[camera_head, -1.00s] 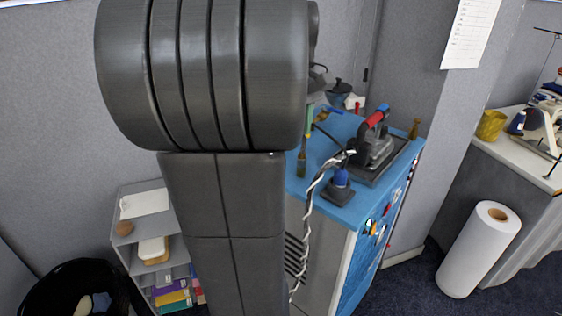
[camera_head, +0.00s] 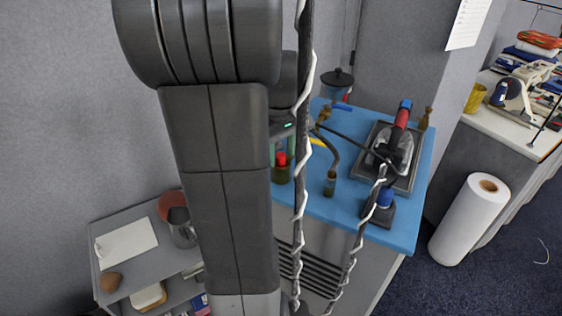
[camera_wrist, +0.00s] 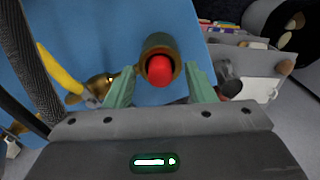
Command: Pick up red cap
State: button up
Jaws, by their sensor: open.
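The red cap (camera_wrist: 159,70) is round and sits at the top of a brass-olive bottle (camera_wrist: 157,46) between my fingers in the wrist view. It also shows in the head view (camera_head: 281,159), above the dark green bottle body (camera_head: 281,175) on the blue tabletop. My gripper (camera_wrist: 161,76) is open, with one pale green finger on each side of the cap and a visible gap to each. In the head view my arm hides most of the gripper; green finger parts show just by the cap.
The blue table (camera_head: 320,203) holds a small bottle (camera_head: 330,183), a clothes iron (camera_head: 397,150) on a dark tray, and a blue-capped container (camera_head: 381,208). Black-and-white cords hang in front. A grey shelf (camera_head: 180,262) stands left, a white roll (camera_head: 468,222) right.

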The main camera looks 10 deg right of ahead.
jog(key=c, duration=1.1)
